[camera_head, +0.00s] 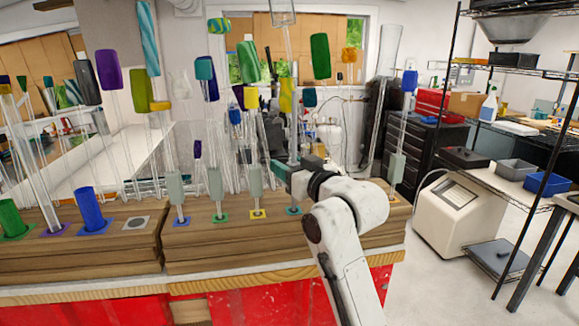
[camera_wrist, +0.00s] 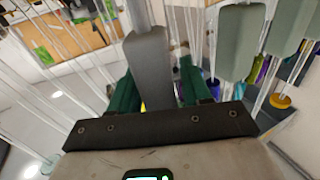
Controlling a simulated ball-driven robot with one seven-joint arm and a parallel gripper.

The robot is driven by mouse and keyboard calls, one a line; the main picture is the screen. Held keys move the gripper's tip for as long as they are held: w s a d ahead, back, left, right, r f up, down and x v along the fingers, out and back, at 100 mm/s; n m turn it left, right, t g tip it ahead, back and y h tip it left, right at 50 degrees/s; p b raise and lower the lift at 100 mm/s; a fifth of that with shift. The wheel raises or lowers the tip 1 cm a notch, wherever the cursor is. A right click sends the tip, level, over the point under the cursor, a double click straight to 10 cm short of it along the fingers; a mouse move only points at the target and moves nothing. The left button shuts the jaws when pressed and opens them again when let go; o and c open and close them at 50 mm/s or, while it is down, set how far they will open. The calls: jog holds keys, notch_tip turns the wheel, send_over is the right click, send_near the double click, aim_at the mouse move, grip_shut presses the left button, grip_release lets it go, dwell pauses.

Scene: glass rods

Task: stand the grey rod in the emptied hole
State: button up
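A rod with a dark grey head (camera_head: 87,82) stands among the tall glass rods at the far left; where its foot stands is hard to make out. An empty round hole in a pale grey square plate (camera_head: 136,222) shows on the left wooden block. My gripper (camera_head: 282,170) is over the right wooden block, above a teal square (camera_head: 293,211). In the wrist view, its dark green fingers (camera_wrist: 160,92) lie on either side of a grey grip block (camera_wrist: 150,65) on a glass rod, with little gap. The head of that rod is not clear.
Rods with grey-green grips (camera_head: 215,182) stand just left of my gripper, another (camera_head: 397,168) to its right. Green (camera_head: 12,219) and blue (camera_head: 91,209) cylinders stand beside the empty hole. Many tall rods crowd behind.

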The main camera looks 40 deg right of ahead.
jog(key=shift+o, duration=1.3)
jog(key=b+v, duration=0.2)
jog(key=v, duration=0.8)
jog(key=shift+s, duration=0.4)
jog(key=s+a+f+g+y, duration=0.2)
jog(key=a+f+g, duration=0.2)
jog(key=f, duration=0.8)
jog(key=s+a+f+g+y, duration=0.1)
jog(key=s+a+f+g, duration=0.3)
jog(key=f, duration=0.8)
jog(key=s+a+f+n+g, duration=0.1)
jog(key=s+a+f+g, duration=0.2)
jog(key=s+f, duration=0.6)
jog(key=s+a+f+n+g, duration=0.1)
jog(key=s+a+f+g, duration=0.3)
jog(key=s+f, duration=0.6)
jog(key=shift+f+g+y, duration=0.25)
jog(key=shift+g+y, duration=0.05)
jog(key=shift+g, duration=0.5)
